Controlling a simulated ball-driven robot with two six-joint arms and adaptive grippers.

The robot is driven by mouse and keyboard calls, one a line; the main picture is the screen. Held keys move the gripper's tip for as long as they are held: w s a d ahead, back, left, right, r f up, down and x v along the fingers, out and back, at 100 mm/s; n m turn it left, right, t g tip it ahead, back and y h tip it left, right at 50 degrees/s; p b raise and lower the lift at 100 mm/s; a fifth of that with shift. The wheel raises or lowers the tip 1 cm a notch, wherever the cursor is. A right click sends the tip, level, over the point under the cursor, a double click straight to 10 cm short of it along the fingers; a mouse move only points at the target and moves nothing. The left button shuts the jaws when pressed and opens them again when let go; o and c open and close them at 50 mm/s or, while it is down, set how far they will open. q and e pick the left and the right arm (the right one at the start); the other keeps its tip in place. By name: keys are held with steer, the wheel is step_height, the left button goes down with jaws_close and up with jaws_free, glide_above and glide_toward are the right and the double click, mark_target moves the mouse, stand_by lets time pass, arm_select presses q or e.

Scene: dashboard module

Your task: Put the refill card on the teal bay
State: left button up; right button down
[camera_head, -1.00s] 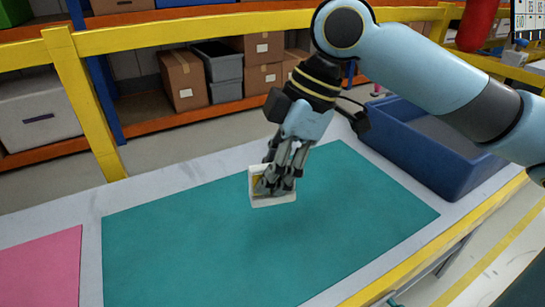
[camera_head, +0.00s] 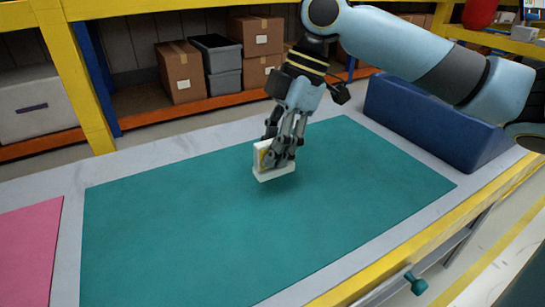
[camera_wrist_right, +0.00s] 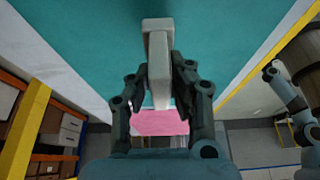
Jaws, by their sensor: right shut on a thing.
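The refill card (camera_head: 266,175), a small white piece with a yellowish face, is held by my right gripper (camera_head: 280,152) over the teal bay (camera_head: 230,230). My right gripper points down and is shut on the card. In the right wrist view the card (camera_wrist_right: 158,55) stands pale between the two fingers (camera_wrist_right: 160,95), with teal behind it. I cannot tell whether the card's lower edge touches the teal surface. My left gripper is not in the head view.
A pink bay (camera_head: 30,245) lies left of the teal one. A yellow rail (camera_head: 420,240) runs along the right edge. Shelves with cardboard boxes (camera_head: 180,72) stand behind. The teal bay is otherwise clear.

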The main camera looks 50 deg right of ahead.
mark_target(273, 168)
steer(key=shift+w+d+f, duration=0.1)
steer(key=shift+w+f, duration=0.1)
steer(key=shift+w, duration=0.05)
steer(key=shift+f, duration=0.3)
step_height(273, 168, down, 3)
steer(key=shift+r+b, duration=0.1)
steer(key=shift+b, duration=0.55)
steer(key=shift+f, duration=0.3)
steer(key=c, duration=1.3)
jaws_free()
steer(key=shift+o, duration=0.2)
steer(key=shift+r, duration=0.25)
arm_select(q)
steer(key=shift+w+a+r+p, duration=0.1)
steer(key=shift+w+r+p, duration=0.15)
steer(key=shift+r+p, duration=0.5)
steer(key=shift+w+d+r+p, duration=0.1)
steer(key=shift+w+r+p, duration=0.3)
steer(key=shift+p, duration=0.6)
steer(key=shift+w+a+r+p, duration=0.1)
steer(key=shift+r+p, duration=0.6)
steer(key=shift+p, duration=0.2)
arm_select(e)
steer(key=v, duration=1.1)
steer(key=shift+s+d+r, duration=0.2)
steer(key=shift+d+r, duration=0.05)
steer(key=shift+r, duration=0.05)
